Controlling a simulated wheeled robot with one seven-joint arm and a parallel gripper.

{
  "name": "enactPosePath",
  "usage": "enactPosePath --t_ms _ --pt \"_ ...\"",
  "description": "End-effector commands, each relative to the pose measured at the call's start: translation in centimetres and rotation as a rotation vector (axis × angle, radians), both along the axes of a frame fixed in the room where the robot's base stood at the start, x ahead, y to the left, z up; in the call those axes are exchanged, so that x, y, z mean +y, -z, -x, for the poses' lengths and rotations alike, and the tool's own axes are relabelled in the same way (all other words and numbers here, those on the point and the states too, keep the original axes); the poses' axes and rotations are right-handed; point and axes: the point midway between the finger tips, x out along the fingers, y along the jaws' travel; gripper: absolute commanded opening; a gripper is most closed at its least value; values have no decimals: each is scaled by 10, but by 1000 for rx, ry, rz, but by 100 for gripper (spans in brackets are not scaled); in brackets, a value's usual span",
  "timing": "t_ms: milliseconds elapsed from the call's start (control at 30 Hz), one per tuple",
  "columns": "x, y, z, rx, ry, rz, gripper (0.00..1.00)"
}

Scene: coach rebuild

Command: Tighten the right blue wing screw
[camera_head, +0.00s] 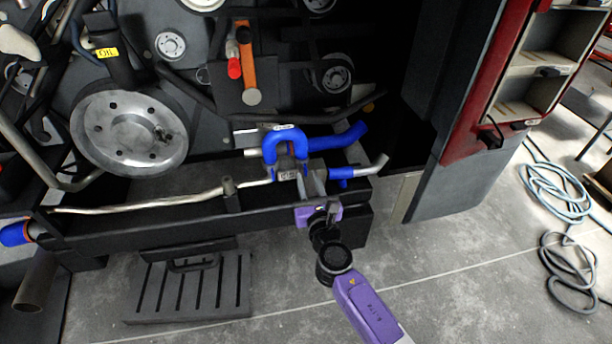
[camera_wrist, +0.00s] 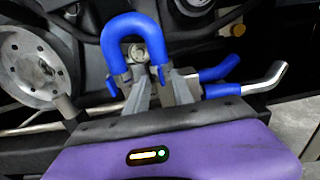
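A blue U-shaped hose (camera_head: 285,141) arches over a small metal fitting (camera_wrist: 137,52) on the engine. In the wrist view small blue pieces, which look like wing screws, show on either side of it: a left one (camera_wrist: 111,86) and a right one (camera_wrist: 162,76). My gripper (camera_wrist: 149,74) reaches up to the fitting under the arch; it also shows in the head view (camera_head: 308,176). Its two grey fingers stand apart with a narrow gap. The right blue piece shows just beside the right fingertip. Whether they touch is not clear.
Blue-sleeved pipes (camera_head: 340,137) run right of the hose, one ending in a bent metal tube (camera_head: 374,166). A dark frame beam (camera_head: 150,225) lies below. A large metal disc (camera_head: 122,133) is at left. Open floor with coiled hoses (camera_head: 560,195) is at right.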

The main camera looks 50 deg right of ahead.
Motion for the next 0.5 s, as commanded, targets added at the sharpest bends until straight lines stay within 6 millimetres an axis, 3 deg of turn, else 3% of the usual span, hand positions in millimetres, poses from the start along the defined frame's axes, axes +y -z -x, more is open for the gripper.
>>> enactPosePath --t_ms 200,500 --pt "-11 0 -16 0 0 0 29" --pt "-12 0 -18 -1 0 -1 29"
